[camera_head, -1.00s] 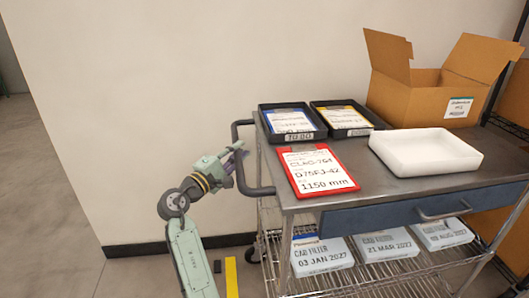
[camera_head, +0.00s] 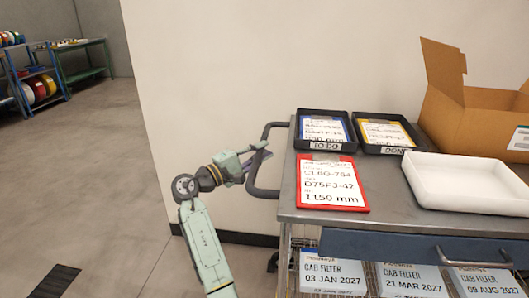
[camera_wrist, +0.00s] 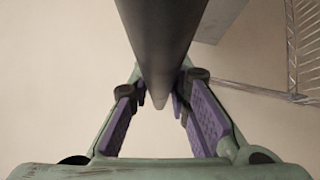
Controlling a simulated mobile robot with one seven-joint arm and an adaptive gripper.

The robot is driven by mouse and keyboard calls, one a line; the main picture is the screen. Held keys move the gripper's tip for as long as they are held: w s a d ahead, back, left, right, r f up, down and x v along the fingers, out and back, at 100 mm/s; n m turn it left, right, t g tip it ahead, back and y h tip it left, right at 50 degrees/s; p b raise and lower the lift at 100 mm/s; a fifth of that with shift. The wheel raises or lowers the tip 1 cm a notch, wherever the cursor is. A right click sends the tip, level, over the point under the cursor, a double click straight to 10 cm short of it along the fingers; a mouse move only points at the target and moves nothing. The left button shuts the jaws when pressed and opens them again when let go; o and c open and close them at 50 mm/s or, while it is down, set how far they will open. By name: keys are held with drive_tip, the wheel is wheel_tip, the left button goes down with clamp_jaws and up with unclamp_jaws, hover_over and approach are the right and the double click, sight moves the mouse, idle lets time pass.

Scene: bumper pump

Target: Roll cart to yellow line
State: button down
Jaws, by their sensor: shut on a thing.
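The cart (camera_head: 300,228) stands at the right of the head view against the white wall, with a grey metal top and a dark handle (camera_head: 262,192) at its left end. My gripper (camera_head: 258,157) is at this handle, shut on its upright bar. In the wrist view the dark bar (camera_wrist: 158,45) passes between the purple-padded fingers (camera_wrist: 160,105). The fingers' contact with the bar is partly hidden. No yellow line shows in either current view.
A red clipboard (camera_head: 332,183), two black trays (camera_head: 325,146) (camera_head: 412,148), a white tray (camera_head: 465,200) and an open carton (camera_head: 455,120) are on the cart. Boxed filters (camera_head: 333,273) lie below. Shelving (camera_head: 30,75) stands far left.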

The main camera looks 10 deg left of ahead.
drive_tip(key=shift+w+a+r, duration=0.1)
drive_tip(key=shift+a+r, duration=0.1)
drive_tip(key=c, duration=1.5)
unclamp_jaws()
drive_tip(key=shift+f, duration=0.15)
drive_tip(key=v, duration=1.2)
